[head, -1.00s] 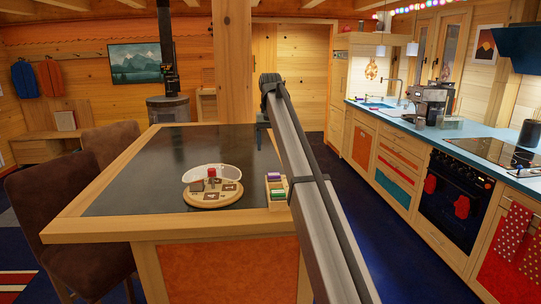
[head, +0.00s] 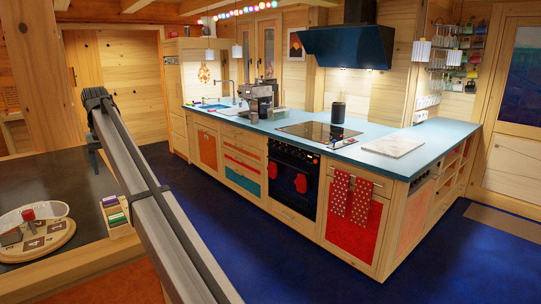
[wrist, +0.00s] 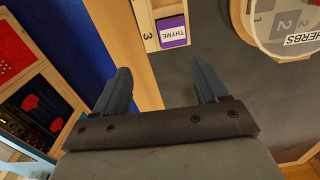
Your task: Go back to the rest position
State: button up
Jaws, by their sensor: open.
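My gripper (wrist: 161,88) is open and empty in the wrist view, its two dark fingers apart above the table's wooden edge. In the head view my arm reaches from the bottom up to the left, and its end is by the dark-topped table (head: 85,188). A small wooden box (head: 119,218) with coloured packets stands on the table. In the wrist view a purple packet marked THYME (wrist: 173,31) lies in that box, beyond the fingers and apart from them.
The kitchen counter (head: 255,122) with coffee machine (head: 258,97) and hob (head: 318,133) runs along the right. The blue floor (head: 235,235) between table and counter is clear.

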jog(key=w+d+f+m, duration=0.2)
jog(key=w+d+f, duration=0.4)
jog(key=d+f, duration=0.6)
jog(key=w+d+f+m, duration=0.2)
jog(key=w+d+f, duration=0.55)
jog(key=d, duration=0.75)
jog(key=s+d+f+g, duration=0.1)
jog(key=s+d+f, duration=0.2)
jog(key=d+f, duration=0.6)
jog(key=s+d+f+m+h, duration=0.1)
jog(key=s+d+f, duration=0.25)
jog(key=f, duration=0.85)
jog(key=s+d+f+g, duration=0.1)
jog(key=s+d+f, duration=0.2)
jog(key=d+f, duration=0.65)
jog(key=s+d+f+m+g, duration=0.1)
jog(key=s+d+f, duration=0.7)
jog(key=s+f, duration=0.3)
jog(key=s+d+f+m+g, duration=0.1)
jog(key=s+d+f, duration=0.7)
jog(key=s+f, duration=0.4)
jog(key=s+d+f+g, duration=0.1)
jog(key=s+d, duration=0.3)
jog(key=s, duration=1.1)
jog(key=s+d+f+m+g+y, duration=0.1)
jog(key=s+d+f, duration=0.3)
jog(key=s, duration=1.1)
jog(key=shift+s+d+f+g, duration=0.35)
jog(key=shift+d+g, duration=0.05)
jog(key=shift+d, duration=0.2)
